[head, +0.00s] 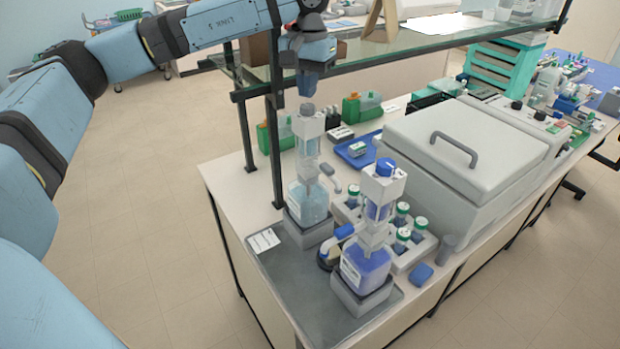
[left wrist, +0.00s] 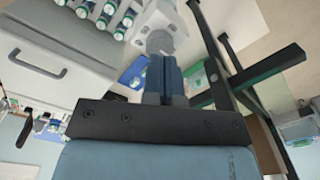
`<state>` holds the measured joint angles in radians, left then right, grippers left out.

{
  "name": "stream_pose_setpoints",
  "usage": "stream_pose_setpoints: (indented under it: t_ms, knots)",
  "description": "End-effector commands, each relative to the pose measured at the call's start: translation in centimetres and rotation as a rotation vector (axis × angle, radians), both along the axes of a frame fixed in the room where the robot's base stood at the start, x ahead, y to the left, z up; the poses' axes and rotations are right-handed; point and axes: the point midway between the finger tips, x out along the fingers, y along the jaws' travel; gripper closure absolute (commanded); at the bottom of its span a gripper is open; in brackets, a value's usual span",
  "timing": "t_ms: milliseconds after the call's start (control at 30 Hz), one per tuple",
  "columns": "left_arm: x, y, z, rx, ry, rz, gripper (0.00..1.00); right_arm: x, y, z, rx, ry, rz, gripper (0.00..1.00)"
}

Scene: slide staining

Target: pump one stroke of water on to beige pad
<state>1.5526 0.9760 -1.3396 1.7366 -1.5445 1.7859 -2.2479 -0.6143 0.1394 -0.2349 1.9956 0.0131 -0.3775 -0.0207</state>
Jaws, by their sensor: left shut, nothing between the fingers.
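The bottle with pale blue liquid (head: 308,204) stands in a grey holder, with a tall pump column (head: 307,128) on top. It looks like the water dispenser. My left gripper (head: 307,92) points straight down, fingers shut and empty, just above the top of this pump; I cannot tell whether they touch. In the left wrist view the shut fingers (left wrist: 164,62) point at the pale pump top (left wrist: 160,41). A second dispenser with blue-violet liquid (head: 366,268) stands nearer, to the right. I cannot make out a beige pad clearly. My right gripper is not in view.
Glass shelf (head: 395,42) and its dark post (head: 238,118) stand close beside my left arm. A white rack with green-capped bottles (head: 425,245) sits right of the dispensers. A large lidded grey machine (head: 470,150) fills the bench's right. The grey mat (head: 310,305) is bare in front.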

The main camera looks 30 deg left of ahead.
Motion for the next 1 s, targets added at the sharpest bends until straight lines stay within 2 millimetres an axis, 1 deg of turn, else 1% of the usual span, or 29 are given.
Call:
stream_pose_setpoints:
  t_ms: [267,367,467,800,900,1000]
  knots:
    - [0.0,0.0,0.0,0.000,0.000,0.000,1.00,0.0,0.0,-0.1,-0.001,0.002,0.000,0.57]
    - [0.0,0.0,0.3,0.000,-0.001,0.000,1.00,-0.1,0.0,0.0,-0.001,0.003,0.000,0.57]
    - [0.0,0.0,1.1,-0.001,-0.001,0.000,1.00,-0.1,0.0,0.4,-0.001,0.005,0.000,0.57]
    - [0.0,0.0,4.5,0.000,-0.001,-0.001,1.00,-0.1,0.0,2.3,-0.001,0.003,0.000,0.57]
    - [0.0,0.0,5.1,0.000,-0.001,-0.001,1.00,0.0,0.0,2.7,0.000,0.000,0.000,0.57]
    - [0.0,0.0,5.1,0.000,0.000,-0.001,1.00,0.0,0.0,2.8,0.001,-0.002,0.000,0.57]
